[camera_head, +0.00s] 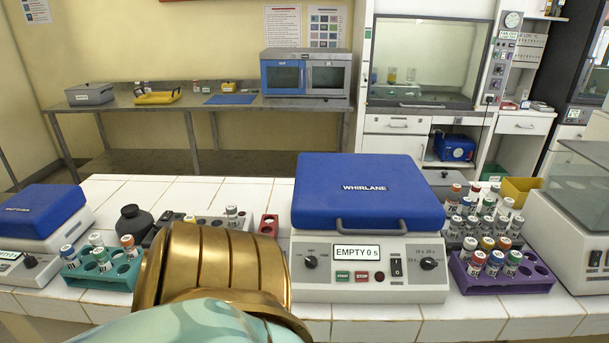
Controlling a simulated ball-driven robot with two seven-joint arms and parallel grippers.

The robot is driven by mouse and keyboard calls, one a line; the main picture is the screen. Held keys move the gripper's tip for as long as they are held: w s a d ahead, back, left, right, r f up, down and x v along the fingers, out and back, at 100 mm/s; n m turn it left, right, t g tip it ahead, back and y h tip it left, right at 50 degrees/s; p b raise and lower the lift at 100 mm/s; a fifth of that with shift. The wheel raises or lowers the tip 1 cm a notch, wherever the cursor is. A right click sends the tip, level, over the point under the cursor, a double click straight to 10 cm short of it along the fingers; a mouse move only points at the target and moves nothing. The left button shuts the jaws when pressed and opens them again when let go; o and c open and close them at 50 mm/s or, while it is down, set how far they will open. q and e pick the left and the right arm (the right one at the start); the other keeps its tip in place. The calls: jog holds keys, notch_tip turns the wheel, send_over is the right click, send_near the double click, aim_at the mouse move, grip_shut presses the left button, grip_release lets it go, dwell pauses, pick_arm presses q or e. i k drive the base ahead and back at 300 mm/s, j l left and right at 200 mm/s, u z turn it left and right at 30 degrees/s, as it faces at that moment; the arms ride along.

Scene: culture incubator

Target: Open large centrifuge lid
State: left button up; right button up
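The large centrifuge (375,288) stands on the white tiled bench, right of the middle in the head view. Its blue lid (367,180), marked WHIRLANE, looks shut, lying down over the pale body. The front panel has a display (357,253) reading EMPTY 0 s, knobs, a black switch and small buttons. A gold and teal part of my arm rises from the bottom, left of the centrifuge. It hides some of the bench. Neither of my grippers shows, so I cannot see what they hold.
A smaller blue-lidded centrifuge (40,212) stands at the far left. A purple tube rack (503,283) stands close to the large centrifuge's right side. A glass-topped box (575,225) stands far right.

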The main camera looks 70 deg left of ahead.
aim_at(349, 193)
jog(key=j+u, duration=0.1)
jog(key=u, duration=1.75)
